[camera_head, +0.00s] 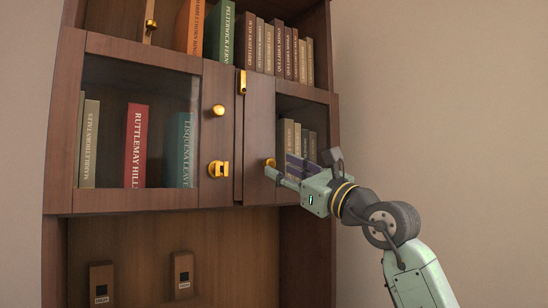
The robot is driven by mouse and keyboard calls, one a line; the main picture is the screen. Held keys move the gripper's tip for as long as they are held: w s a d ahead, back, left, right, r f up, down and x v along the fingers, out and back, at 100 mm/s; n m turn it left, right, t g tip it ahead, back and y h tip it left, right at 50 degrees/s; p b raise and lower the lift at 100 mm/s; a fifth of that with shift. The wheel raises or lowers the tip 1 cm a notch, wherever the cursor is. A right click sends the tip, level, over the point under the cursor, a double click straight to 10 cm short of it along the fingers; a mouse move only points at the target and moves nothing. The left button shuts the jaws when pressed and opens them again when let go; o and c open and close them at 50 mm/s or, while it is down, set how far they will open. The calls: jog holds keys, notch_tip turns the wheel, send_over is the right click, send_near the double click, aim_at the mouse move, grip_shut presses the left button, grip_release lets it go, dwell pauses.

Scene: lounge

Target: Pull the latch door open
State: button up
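The wooden cabinet has a glass door on the left (203,140) and a narrower-looking glass door on the right (259,125). The left door carries a round brass knob (218,110) and a brass latch (218,169) below it. A small brass knob (270,162) shows low on the right door's frame. A brass fitting (242,82) sits at the top of that frame. My gripper (271,171) reaches in from the right, its fingertips at the right door's knob. I cannot tell whether the fingers touch or grasp it. The finger gap is unclear.
Books stand behind both glass panes, including a red book (136,145), and along the open shelf above, including a green book (221,35). Two small brown boxes (101,285) (182,275) stand in the lower open compartment. Bare wall (440,90) lies to the right.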

aim_at(272, 163)
jog(key=shift+p+x, duration=0.5)
jog(key=shift+x, duration=1.35)
jog(key=shift+c, duration=0.5)
grip_shut()
